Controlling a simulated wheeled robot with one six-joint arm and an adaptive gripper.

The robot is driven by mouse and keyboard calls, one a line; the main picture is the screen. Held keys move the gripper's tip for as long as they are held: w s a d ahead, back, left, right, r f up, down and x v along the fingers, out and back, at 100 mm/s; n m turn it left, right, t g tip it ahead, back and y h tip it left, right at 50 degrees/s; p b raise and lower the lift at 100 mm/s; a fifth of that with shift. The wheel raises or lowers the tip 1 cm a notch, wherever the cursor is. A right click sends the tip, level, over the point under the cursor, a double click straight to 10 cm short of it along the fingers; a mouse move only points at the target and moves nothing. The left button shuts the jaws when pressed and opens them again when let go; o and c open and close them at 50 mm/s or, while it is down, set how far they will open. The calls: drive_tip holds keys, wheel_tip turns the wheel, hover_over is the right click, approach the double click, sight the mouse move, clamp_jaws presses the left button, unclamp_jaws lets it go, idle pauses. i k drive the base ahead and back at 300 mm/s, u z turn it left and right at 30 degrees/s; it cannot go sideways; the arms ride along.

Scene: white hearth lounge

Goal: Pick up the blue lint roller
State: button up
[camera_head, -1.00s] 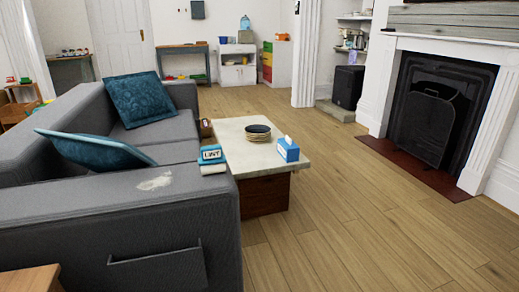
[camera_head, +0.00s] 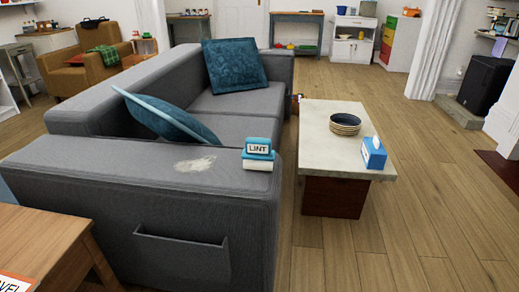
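The blue lint roller (camera_head: 258,150) has a "LINT" label on its blue top and a white roll below. It rests on the near armrest of the grey sofa (camera_head: 150,205), toward the armrest's right end. A pale lint patch (camera_head: 195,164) lies on the same armrest, to the left of the roller. My gripper is not in view.
A wooden table (camera_head: 45,240) is at the near left. Wood floor (camera_head: 440,170) is clear at the right.

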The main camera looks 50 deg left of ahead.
sight(258, 154)
drive_tip(key=u, duration=0.75)
drive_tip(key=i, duration=0.9)
drive_tip(key=u, duration=0.85)
